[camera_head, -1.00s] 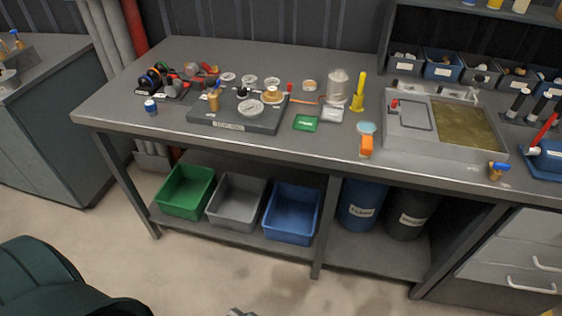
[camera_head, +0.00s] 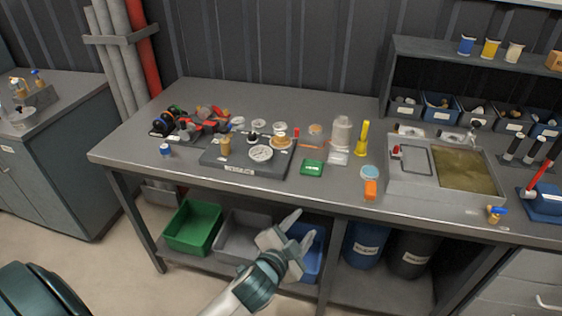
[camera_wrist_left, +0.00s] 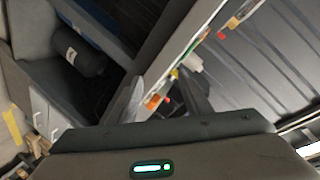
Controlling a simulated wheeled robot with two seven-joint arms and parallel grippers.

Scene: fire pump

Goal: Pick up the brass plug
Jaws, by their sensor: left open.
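A small upright brass-coloured piece (camera_head: 225,145) stands on the left part of the dark grey tray (camera_head: 215,162) on the workbench. A flat brass-coloured round piece (camera_head: 279,141) sits at the tray's back right. I cannot tell for sure which of them is the brass plug. My left gripper (camera_head: 300,229) is open and empty, in front of the bench's front edge and below its top, apart from both pieces. In the left wrist view its two fingers (camera_wrist_left: 163,92) stand apart with the tilted bench edge beyond. My right gripper is not in view.
Green, grey and blue bins (camera_head: 192,228) stand on the lower shelf. A green box (camera_head: 312,167), an orange piece (camera_head: 370,190) and a yellow tool (camera_head: 362,139) stand right of the tray. A brass valve with a blue handle (camera_head: 494,213) is at the right front edge.

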